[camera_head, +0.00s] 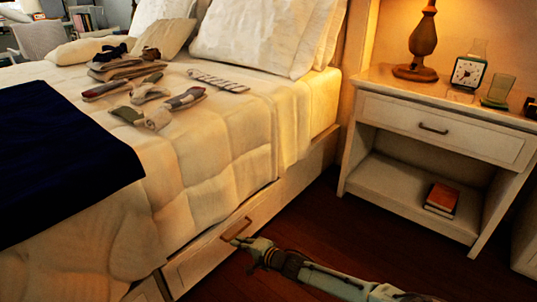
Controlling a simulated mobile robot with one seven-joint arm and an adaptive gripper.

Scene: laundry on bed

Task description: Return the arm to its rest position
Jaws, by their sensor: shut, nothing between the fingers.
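My gripper (236,241) is low at the bottom middle of the head view, at the end of my arm, which reaches in from the lower right over the dark floor. Its fingers are shut and empty. The fingertips appear just below the handle (236,228) of a drawer (205,258) in the bed's base. I cannot tell whether they touch the handle or drawer front. The drawer looks closed or nearly so.
The bed (220,130) bears folded laundry (125,68), several small clothes and a dark blue blanket (60,155). A nightstand (440,118) at right holds a lamp (422,45), a clock (467,72) and, on its shelf, a book (441,199). Dark floor (325,225) between them is clear.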

